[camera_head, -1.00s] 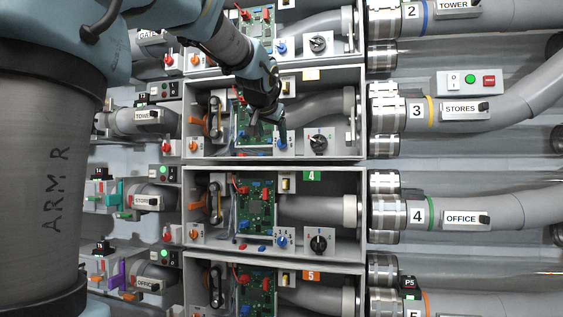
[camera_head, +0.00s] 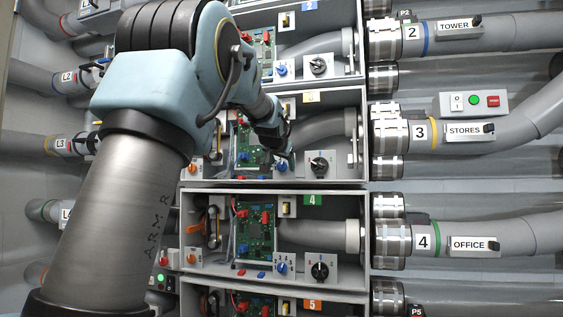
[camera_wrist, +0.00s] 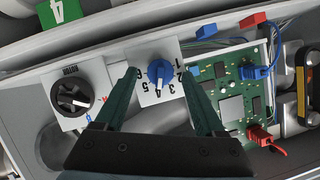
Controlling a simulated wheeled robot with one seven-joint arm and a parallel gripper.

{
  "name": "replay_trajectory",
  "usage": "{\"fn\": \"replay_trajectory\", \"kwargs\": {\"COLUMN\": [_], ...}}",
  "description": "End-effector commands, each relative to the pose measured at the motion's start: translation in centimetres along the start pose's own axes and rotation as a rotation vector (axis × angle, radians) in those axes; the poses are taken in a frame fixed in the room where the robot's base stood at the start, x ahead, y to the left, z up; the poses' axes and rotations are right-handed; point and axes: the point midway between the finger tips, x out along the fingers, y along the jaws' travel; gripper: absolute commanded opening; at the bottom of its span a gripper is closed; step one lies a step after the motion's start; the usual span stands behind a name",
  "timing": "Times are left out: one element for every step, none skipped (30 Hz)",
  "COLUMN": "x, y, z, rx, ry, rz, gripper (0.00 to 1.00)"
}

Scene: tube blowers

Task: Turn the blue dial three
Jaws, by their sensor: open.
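The blue dial of box three shows low in that box in the head view (camera_head: 282,165). In the wrist view the blue dial (camera_wrist: 159,71) sits on a white plate numbered 1 to 6; I cannot clearly tell its setting. My gripper (camera_wrist: 163,74) is open, with one dark green finger on each side of the dial. Both fingers look apart from its knob. In the head view my gripper (camera_head: 287,152) is inside box three, just above the dial and partly hidden by my arm.
A black dial (camera_wrist: 72,97) is beside the blue one. A green circuit board (camera_wrist: 235,92) with red and blue connectors is on the other side. The box wall and the green 4 label (camera_wrist: 58,11) are close by. Box four (camera_head: 366,240) is below in the head view.

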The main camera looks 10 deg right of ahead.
Motion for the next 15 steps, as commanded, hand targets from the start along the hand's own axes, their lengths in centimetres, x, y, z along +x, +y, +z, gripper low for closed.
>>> {"fn": "replay_trajectory", "kwargs": {"x": [0.07, 0.08, 0.09, 0.08, 0.08, 0.08, 0.08, 0.08, 0.07, 0.07, 0.07, 0.07, 0.07, 0.07, 0.07], "y": [-0.02, -0.02, -0.01, -0.01, -0.01, 0.00, 0.00, 0.00, 0.00, 0.00, 0.00, 0.00, 0.00, 0.00, 0.00], "z": [-0.02, -0.02, -0.01, 0.00, 0.00, 0.01, 0.01, 0.01, 0.01, 0.01, 0.02, 0.02, 0.02, 0.02, 0.02], "rx": [0.000, 0.000, 0.000, 0.000, 0.000, 0.000, 0.000, 0.000, 0.000, 0.000, 0.000, 0.000, 0.000, 0.000, 0.000], "ry": [0.000, 0.000, 0.001, 0.000, 0.000, 0.000, 0.000, 0.000, 0.000, 0.000, 0.000, 0.000, 0.000, 0.000, 0.000], "rz": [0.000, 0.000, 0.000, 0.000, 0.000, 0.000, 0.000, 0.000, 0.000, 0.000, 0.000, 0.000, 0.000, 0.000, 0.000], "gripper": [0.71, 0.71, 0.71, 0.71, 0.71, 0.71, 0.71, 0.69, 0.65, 0.61, 0.58, 0.54, 0.50, 0.47, 0.42]}}
